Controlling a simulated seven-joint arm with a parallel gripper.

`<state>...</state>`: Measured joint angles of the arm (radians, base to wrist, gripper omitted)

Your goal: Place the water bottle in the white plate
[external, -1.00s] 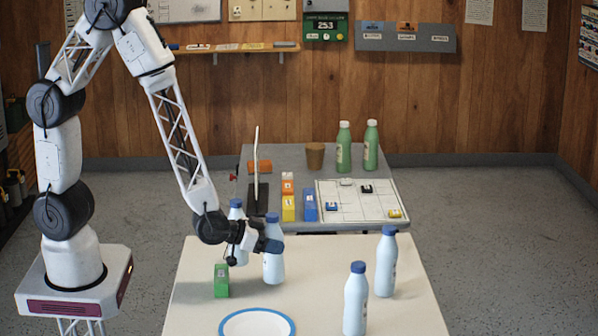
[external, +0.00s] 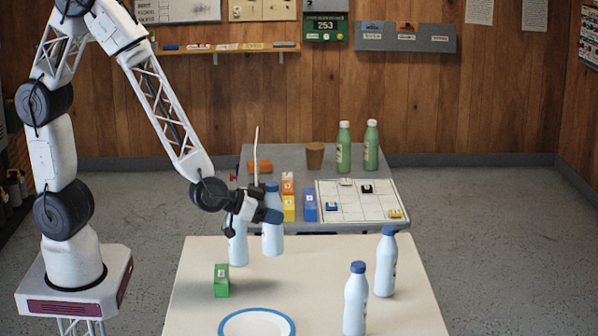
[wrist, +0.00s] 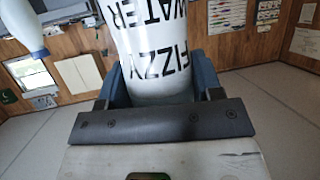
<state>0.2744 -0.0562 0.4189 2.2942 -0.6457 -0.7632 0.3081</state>
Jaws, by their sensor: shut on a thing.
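My gripper (external: 272,216) is shut on a white water bottle with a blue cap (external: 273,239). The bottle is upright and raised above the near table. In the wrist view the held bottle (wrist: 160,60) fills the space between the fingers, with "FIZZY WATER" printed upside down on it. The white plate (external: 257,325) with a blue rim lies at the front of the near table, in front of and below the held bottle. It is cut off by the frame's bottom edge and looks empty.
A second bottle (external: 238,248) stands just left of the held one. Two more bottles (external: 385,264) (external: 356,300) stand on the right. A grey table (external: 290,160) behind holds green bottles, blocks and a board.

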